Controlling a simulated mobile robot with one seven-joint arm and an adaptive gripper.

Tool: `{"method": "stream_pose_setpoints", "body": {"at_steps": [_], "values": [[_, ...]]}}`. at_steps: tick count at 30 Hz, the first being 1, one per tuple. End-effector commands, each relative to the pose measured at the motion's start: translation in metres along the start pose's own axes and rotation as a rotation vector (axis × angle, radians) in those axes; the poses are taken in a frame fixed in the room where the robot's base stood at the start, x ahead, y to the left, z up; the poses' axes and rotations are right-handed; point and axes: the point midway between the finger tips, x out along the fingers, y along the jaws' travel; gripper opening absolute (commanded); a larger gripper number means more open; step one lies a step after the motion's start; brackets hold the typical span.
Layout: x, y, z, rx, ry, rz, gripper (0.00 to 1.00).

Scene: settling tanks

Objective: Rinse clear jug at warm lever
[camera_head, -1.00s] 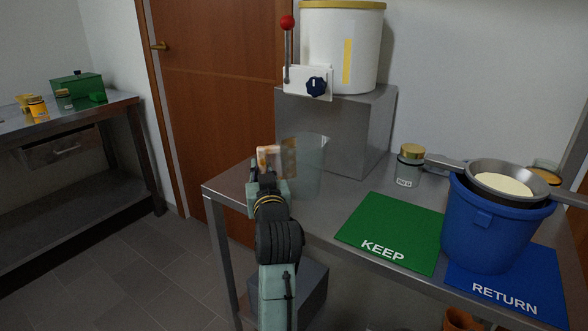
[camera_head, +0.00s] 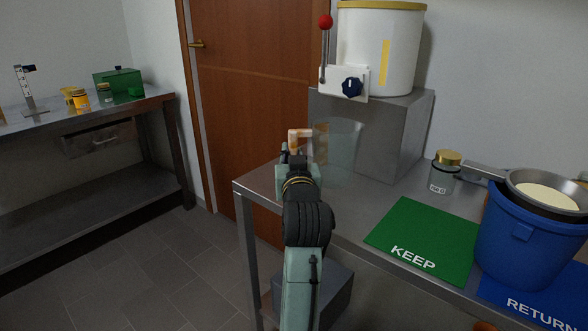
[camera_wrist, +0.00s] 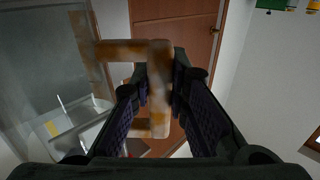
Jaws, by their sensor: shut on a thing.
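My gripper (camera_head: 298,160) is shut on the amber-patterned handle (camera_wrist: 158,85) of the clear jug (camera_head: 343,150). The jug looks upright and empty, in front of the grey block; I cannot tell whether its base touches the table. In the wrist view the jug's clear wall (camera_wrist: 40,50) fills the left side, with the handle between my fingers. A lever with a red ball (camera_head: 326,22) rises beside the white tank (camera_head: 365,40), above and behind the jug. A dark blue knob (camera_head: 352,87) is on the tank's white plate. No label shows which is warm.
The tank stands on a grey block (camera_head: 400,135) on the steel table (camera_head: 258,188). To the right are a green KEEP mat (camera_head: 425,235), a gold-lidded jar (camera_head: 444,175) and a blue bucket (camera_head: 525,245) carrying a pan, on a blue RETURN mat (camera_head: 535,305). A side bench (camera_head: 60,120) stands left; floor between is clear.

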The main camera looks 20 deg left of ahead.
Motion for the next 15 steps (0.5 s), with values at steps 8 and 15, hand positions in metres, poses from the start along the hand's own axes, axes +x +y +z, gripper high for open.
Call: {"method": "stream_pose_setpoints", "body": {"at_steps": [8, 15], "values": [[-0.015, -0.016, -0.031, -0.003, 0.004, -0.005, 0.0], [-0.058, -0.059, -0.03, -0.002, 0.004, -0.006, 0.0]]}}
